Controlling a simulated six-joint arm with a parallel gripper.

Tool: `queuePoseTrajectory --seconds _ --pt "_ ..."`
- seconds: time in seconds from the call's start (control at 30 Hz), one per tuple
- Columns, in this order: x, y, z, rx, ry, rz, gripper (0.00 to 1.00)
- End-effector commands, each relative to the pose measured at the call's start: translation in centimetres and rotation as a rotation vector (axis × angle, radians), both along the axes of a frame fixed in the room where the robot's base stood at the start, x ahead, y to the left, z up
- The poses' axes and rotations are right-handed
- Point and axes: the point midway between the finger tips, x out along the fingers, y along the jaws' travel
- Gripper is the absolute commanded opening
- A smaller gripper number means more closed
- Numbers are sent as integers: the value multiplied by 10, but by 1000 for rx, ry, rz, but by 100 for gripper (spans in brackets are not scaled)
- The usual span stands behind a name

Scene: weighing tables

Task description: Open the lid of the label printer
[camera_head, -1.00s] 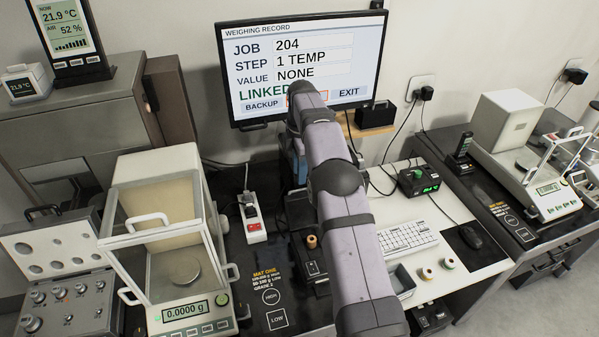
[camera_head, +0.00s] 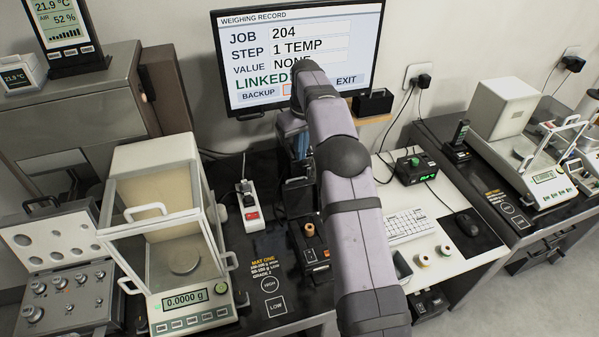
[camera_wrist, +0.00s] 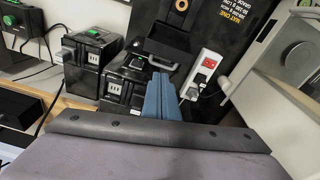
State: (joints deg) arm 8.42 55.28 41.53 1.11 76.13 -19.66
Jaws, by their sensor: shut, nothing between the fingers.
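The black label printer (camera_head: 319,253) stands on the dark mat in the middle of the table, with a tan roll (camera_head: 309,229) showing in its top. A black panel, which looks like its raised lid (camera_head: 298,197), stands behind the roll. In the wrist view this panel (camera_wrist: 168,48) is at top centre, with the roll (camera_wrist: 181,5) beyond it at the edge. My gripper (camera_wrist: 161,76) has blue fingers, shut and empty, just short of the panel's near edge. I cannot tell if they touch it. In the head view my arm partly hides the gripper.
A glass-walled balance (camera_head: 176,306) stands left of the printer, with a power strip (camera_head: 248,201) between. Black boxes (camera_wrist: 125,82) sit close beside my fingers. The monitor (camera_head: 300,20) is behind. A keyboard (camera_head: 408,226) and mouse (camera_head: 468,223) lie to the right.

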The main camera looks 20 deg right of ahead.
Motion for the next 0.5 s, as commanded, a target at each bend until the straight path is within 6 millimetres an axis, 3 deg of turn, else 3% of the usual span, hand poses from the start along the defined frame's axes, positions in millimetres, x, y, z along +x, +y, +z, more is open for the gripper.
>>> queuePoseTrajectory --seconds 0.2,0.5 --pt "1 0 0 21 -3 -171 0" --pt "1 0 -4 24 -2 -194 0"
